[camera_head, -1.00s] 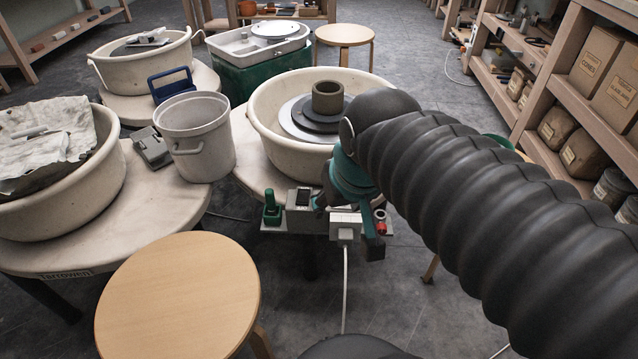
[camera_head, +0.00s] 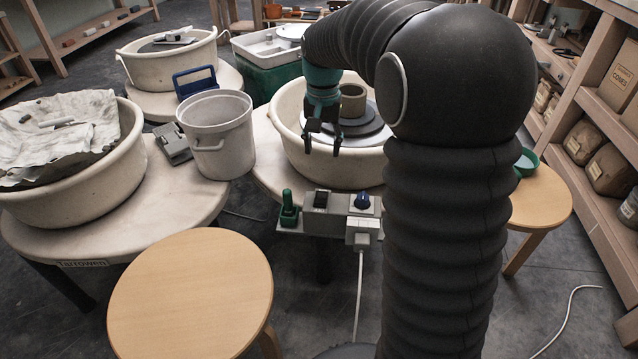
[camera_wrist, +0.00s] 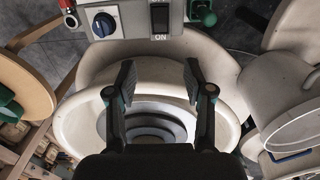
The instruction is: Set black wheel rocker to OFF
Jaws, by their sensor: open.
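The black rocker (camera_head: 321,199) sits on the grey control box (camera_head: 340,208) at the front of the middle wheel's table. In the wrist view the rocker (camera_wrist: 160,15) is at the top edge with "ON" printed below it; which way it is tipped I cannot tell. My gripper (camera_head: 322,150) is open and empty, fingers pointing down over the front of the middle wheel's basin (camera_head: 285,125), above and behind the box. In the wrist view, its two fingertips (camera_wrist: 160,75) are spread and apart from the rocker. Nothing touches the rocker.
A blue knob (camera_head: 362,200) is right of the rocker and a green handle (camera_head: 288,212) left. A white plug (camera_head: 362,233) with its cable hangs in front. A grey bucket (camera_head: 217,135) and a round stool (camera_head: 190,295) stand left. A clay pot (camera_head: 353,100) sits on the wheel.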

